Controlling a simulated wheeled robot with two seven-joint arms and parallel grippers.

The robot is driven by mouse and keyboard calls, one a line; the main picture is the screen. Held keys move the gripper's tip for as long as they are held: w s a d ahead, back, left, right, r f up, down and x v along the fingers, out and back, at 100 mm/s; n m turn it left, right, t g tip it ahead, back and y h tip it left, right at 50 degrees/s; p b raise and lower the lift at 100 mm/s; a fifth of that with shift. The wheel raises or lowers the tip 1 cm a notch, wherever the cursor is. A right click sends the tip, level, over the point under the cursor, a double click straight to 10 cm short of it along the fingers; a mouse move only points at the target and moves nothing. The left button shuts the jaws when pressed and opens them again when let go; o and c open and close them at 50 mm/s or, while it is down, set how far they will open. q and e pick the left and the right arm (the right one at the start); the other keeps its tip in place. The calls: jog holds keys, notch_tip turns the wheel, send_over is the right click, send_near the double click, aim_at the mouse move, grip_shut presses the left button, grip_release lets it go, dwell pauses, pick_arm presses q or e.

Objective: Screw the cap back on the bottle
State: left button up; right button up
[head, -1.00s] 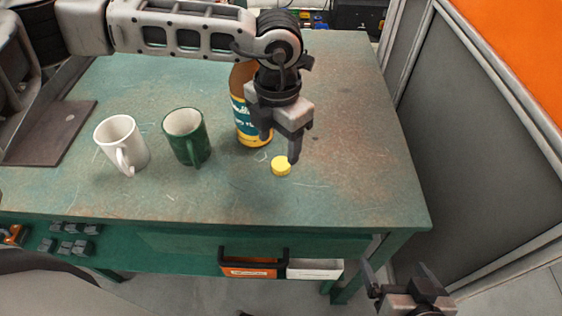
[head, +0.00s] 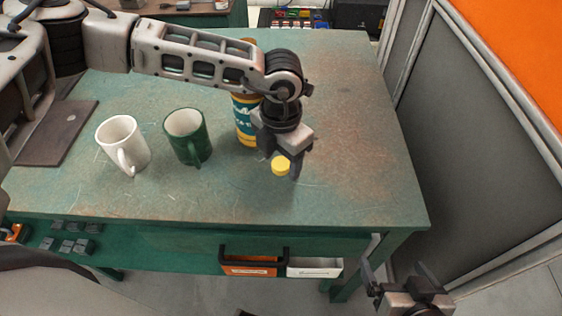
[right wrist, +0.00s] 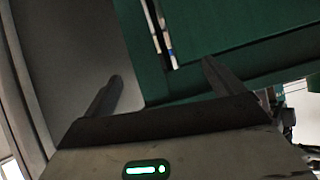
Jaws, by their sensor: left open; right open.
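The yellow cap (head: 280,166) lies on the green table (head: 340,190). My left gripper (head: 283,170) is open and down at the cap, its fingers around or beside it; I cannot tell exactly which. The bottle (head: 245,122), with a blue and yellow label, stands upright just behind and left of the left gripper. Its upper part and mouth are hidden by my left arm. My right gripper (head: 402,280) is open and empty, low in front of the table's right corner; it also shows in the right wrist view (right wrist: 160,85).
A white mug (head: 122,145) and a green mug (head: 188,137) stand left of the bottle. A dark plate (head: 55,132) lies at the left. Orange (head: 250,266) and white bins (head: 315,267) hang below the front edge. The table's right side is clear.

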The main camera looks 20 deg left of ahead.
aim_at(281, 163)
pick_arm(q)
jog(key=c, duration=1.1)
jog(key=shift+o, duration=0.2)
jog(key=shift+r, duration=0.45)
notch_tip(281, 163, up, 2)
jog(key=shift+r, duration=0.2)
jog(key=s+d+r+b, duration=0.1)
jog(key=s+d+r, duration=0.2)
jog(key=s+r, duration=0.2)
jog(key=s+d+r+b, duration=0.1)
jog(key=s+d+r, duration=0.2)
jog(key=s, duration=0.4)
jog(key=shift+s+d+r, duration=0.25)
jog(key=shift+r, duration=0.6)
